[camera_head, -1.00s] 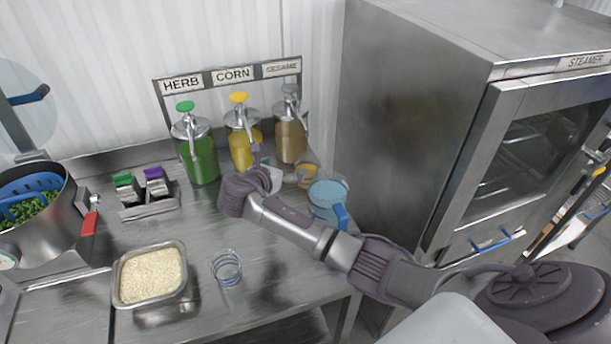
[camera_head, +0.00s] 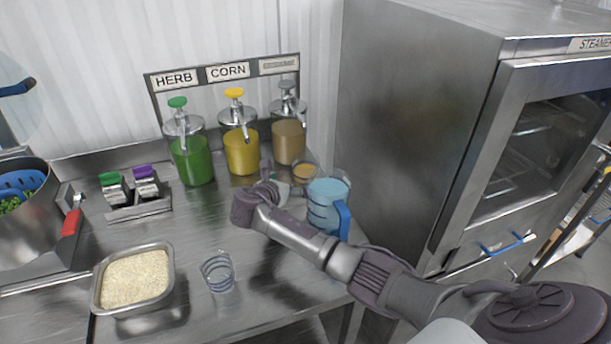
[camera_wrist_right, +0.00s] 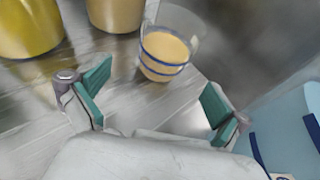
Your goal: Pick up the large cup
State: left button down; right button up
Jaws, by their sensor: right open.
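A clear cup with blue bands (camera_head: 218,272) stands empty near the front of the steel table. Another clear blue-banded cup, with orange-tan contents (camera_head: 304,174), stands near the sesame dispenser; it also shows in the right wrist view (camera_wrist_right: 164,62). A light-blue pitcher with a blue handle (camera_head: 326,206) stands right of my right gripper (camera_head: 280,192) and at the wrist view's right edge (camera_wrist_right: 298,125). Which one is the large cup I cannot tell. My right gripper, with green finger pads (camera_wrist_right: 158,97), is open and empty, short of the filled cup. My left gripper is not seen.
Herb (camera_head: 193,160), corn (camera_head: 241,152) and sesame (camera_head: 288,140) pump dispensers line the back. A rice tray (camera_head: 170,285), a rack of small shakers (camera_head: 140,211) and a pot (camera_head: 30,235) lie left. A steamer (camera_head: 420,120) stands right.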

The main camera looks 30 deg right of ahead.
aim_at(299, 176)
jog(key=x, duration=0.3)
jog(key=shift+w+d+f, duration=0.2)
jog(key=shift+d, duration=0.1)
jog(key=shift+w+d, duration=0.2)
jog(key=shift+d, duration=0.3)
jog(key=x, duration=0.3)
jog(key=shift+s+d, duration=0.1)
jog(key=shift+d, duration=0.3)
jog(key=shift+w+d+f, duration=0.25)
jog(key=shift+d, duration=0.05)
jog(key=c, duration=1.8)
jog(key=shift+c, duration=0.3)
jog(key=shift+a+r, duration=0.15)
jog(key=shift+r, duration=0.1)
